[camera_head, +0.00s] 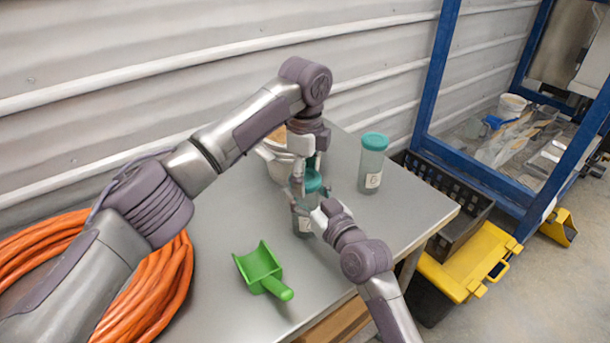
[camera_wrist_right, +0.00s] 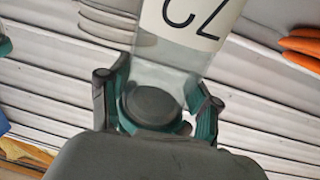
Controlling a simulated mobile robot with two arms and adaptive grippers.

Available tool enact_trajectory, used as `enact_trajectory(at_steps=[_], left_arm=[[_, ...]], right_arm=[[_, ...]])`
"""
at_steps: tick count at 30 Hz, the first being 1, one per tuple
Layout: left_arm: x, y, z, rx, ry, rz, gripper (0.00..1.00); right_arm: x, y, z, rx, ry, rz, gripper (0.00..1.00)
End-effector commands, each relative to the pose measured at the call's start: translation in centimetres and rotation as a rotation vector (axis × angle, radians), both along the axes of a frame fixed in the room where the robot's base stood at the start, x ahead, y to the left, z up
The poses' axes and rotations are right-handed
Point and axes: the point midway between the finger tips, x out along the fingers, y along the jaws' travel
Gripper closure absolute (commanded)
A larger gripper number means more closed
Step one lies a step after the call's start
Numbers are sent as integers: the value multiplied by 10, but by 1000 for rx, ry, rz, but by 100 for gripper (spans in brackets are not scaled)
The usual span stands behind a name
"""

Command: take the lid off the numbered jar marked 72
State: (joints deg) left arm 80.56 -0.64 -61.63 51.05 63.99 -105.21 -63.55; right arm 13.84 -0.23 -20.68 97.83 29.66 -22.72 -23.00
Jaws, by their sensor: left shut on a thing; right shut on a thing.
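A clear jar (camera_head: 303,226) with a teal lid (camera_head: 313,181) is near the middle of the table. My left gripper (camera_head: 305,184) comes from above and is shut on the lid. My right gripper (camera_head: 317,214) comes from the lower right and is shut on the jar's body. In the right wrist view the jar (camera_wrist_right: 168,58) runs up from between the teal fingertips of my right gripper (camera_wrist_right: 160,112). Its white label (camera_wrist_right: 190,18) carries large dark characters, partly cut off, so I cannot read the number surely. I cannot tell whether lid and jar touch.
A second teal-lidded jar (camera_head: 371,165) stands right of the held one, its label too small to read. A pale pot (camera_head: 270,160) is behind my left gripper. A green scoop (camera_head: 262,270) lies in front. Orange cable (camera_head: 165,290) is at left; a black crate (camera_head: 440,195) is beyond the right edge.

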Motion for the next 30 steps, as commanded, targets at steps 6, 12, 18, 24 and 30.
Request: enact_trajectory(at_steps=[6, 12, 18, 24, 30], left_arm=[[-1, -1, -1, -1, 5, 528, 71], [-1, -1, 0, -2, 5, 1027, 71], [-1, -2, 0, 1, 6, 1535, 71], [-1, -1, 1, 2, 4, 2042, 71], [0, 0, 1, 2, 0, 2511, 71]], right_arm=[[0, -1, -1, -2, 3, -1, 100], [0, 0, -1, -1, 3, -1, 100], [0, -1, -1, -1, 3, -1, 100], [0, 0, -1, -2, 3, -1, 100], [0, 0, -1, -2, 3, -1, 100]])
